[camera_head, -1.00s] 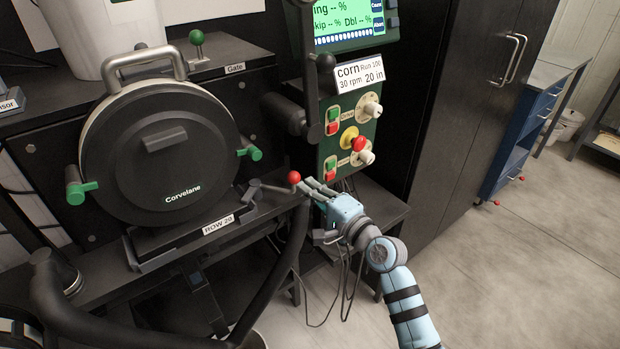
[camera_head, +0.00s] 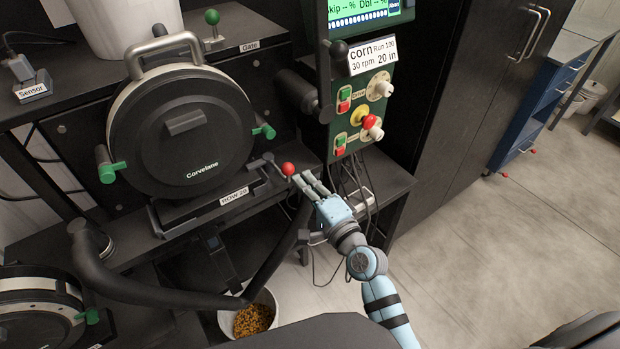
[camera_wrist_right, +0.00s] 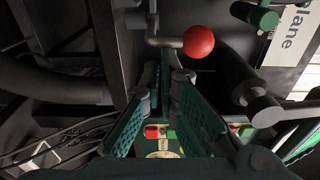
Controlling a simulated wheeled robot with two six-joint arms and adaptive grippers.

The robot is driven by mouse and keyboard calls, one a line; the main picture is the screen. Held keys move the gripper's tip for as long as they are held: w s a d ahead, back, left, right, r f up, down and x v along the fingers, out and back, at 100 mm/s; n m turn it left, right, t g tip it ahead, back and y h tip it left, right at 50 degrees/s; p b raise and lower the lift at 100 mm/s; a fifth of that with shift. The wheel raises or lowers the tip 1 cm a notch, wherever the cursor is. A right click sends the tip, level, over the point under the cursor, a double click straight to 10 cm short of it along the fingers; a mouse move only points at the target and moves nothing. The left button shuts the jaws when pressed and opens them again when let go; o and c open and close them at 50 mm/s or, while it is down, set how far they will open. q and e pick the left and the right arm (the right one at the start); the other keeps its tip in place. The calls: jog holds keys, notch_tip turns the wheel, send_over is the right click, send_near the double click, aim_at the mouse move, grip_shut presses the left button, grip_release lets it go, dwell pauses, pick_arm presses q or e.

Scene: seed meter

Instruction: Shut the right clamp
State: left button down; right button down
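The round black seed meter (camera_head: 185,140) stands upright on the bench. Its right clamp has a green handle (camera_head: 264,131) that sticks out from the rim at the right; it also shows at the top of the right wrist view (camera_wrist_right: 262,17). The left clamp's green handle (camera_head: 112,171) sticks out at the lower left. My right gripper (camera_head: 303,180) is below and right of the right clamp, apart from it, near a red ball knob (camera_head: 288,169) on a lever. In the right wrist view its fingers (camera_wrist_right: 163,85) are apart, with nothing between them. My left gripper is out of view.
A green control panel (camera_head: 361,100) with buttons and knobs stands right of the meter. The red ball also shows close to the fingertips in the right wrist view (camera_wrist_right: 198,42). A dark hose (camera_head: 150,290) runs below, beside a bucket (camera_head: 226,320) of yellow grain.

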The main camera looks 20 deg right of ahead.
jog(key=shift+s+a+f, duration=0.1)
jog(key=shift+a+f, duration=0.05)
jog(key=shift+f, duration=0.05)
dwell(0.3)
